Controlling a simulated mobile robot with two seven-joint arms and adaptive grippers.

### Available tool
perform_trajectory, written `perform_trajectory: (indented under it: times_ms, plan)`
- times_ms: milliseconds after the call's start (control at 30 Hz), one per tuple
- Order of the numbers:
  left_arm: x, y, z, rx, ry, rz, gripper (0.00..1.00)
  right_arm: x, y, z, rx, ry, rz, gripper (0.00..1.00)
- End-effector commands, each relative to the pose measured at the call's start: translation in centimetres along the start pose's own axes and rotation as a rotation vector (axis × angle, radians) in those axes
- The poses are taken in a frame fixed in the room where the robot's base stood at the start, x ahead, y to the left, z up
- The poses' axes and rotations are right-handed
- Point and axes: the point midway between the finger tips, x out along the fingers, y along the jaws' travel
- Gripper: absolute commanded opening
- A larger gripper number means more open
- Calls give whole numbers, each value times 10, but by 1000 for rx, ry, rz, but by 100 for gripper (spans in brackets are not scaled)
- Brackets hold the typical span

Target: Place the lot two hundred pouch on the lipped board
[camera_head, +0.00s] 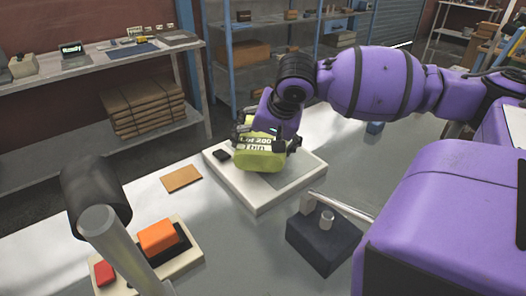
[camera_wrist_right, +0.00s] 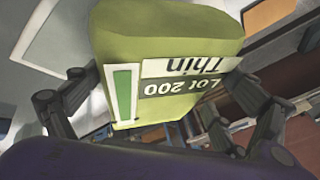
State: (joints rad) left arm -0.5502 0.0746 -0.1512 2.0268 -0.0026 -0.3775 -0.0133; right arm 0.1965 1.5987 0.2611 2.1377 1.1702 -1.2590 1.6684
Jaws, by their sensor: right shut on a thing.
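My right gripper (camera_head: 265,143) is shut on the green lot two hundred pouch (camera_head: 260,160), with its fingers on opposite sides. The pouch's label reads "Lot 200" and "Thin"; the pouch also fills the middle of the right wrist view (camera_wrist_right: 165,40). In the head view the pouch is over a broad white board (camera_head: 262,205) with a grey panel. I cannot tell whether it touches the board, or whether this is the lipped board. My left gripper is not in view.
A small black item (camera_head: 221,155) lies on the white board. A dark block (camera_head: 322,246) with a metal lever stands in front. A cream tray (camera_head: 194,262) holds an orange block (camera_head: 158,236) and a red one (camera_head: 104,273). A tan card (camera_head: 181,179) lies left.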

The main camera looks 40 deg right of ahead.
Motion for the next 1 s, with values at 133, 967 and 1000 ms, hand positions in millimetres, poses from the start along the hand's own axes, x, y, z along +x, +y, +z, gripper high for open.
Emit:
perform_trajectory:
  times_ms: [133, 967, 1000]
  plan:
    - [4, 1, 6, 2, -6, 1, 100, 22, 8, 11, -3, -4, 1, 59]
    - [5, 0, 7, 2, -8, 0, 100, 25, 9, 13, -2, -3, 0, 100]
    - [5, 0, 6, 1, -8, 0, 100, 23, 8, 12, -2, -2, -1, 100]
